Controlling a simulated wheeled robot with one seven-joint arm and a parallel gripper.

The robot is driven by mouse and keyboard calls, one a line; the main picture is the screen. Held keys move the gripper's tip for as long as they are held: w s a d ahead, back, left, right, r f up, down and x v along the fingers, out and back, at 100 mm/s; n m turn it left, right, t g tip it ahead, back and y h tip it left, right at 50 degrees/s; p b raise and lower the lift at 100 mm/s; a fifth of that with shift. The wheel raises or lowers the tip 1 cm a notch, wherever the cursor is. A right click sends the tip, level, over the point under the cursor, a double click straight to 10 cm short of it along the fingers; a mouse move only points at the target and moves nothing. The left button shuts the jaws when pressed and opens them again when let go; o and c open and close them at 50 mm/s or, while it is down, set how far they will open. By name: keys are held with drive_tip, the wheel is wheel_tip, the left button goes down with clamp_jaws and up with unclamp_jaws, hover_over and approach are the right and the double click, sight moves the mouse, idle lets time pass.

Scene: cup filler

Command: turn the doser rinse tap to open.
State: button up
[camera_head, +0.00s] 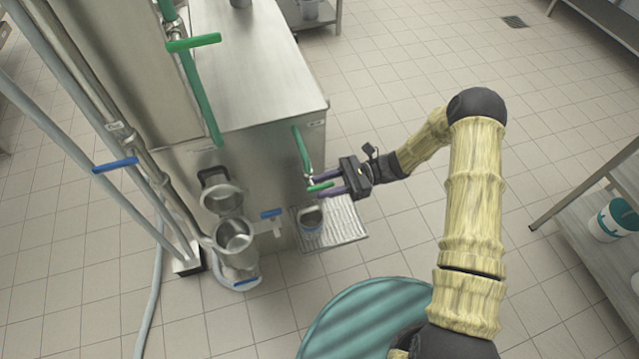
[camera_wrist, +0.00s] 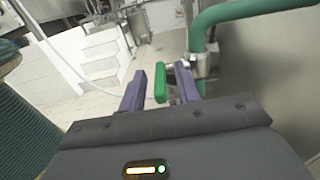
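A green tap lever (camera_head: 320,187) sits at the lower end of a short green pipe (camera_head: 302,150) on the right side of the steel machine. I take this as the doser rinse tap, though the label beside the pipe is too small to read. My gripper (camera_head: 314,184) is at this lever with its purple fingers apart. In the wrist view the green lever (camera_wrist: 160,84) stands between the two fingers (camera_wrist: 160,92), with a visible gap on both sides. The pipe (camera_wrist: 205,30) bends down to a metal valve just beyond the fingers.
A cup (camera_head: 311,217) stands on a ribbed drip tray (camera_head: 345,222) below the lever. Blue levers (camera_head: 271,213) and a steel pot (camera_head: 234,236) are left of it. Another green lever (camera_head: 193,42) is higher up. A teal drum (camera_head: 350,315) stands in front.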

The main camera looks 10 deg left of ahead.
drive_tip(key=shift+x, duration=0.85)
clamp_jaws()
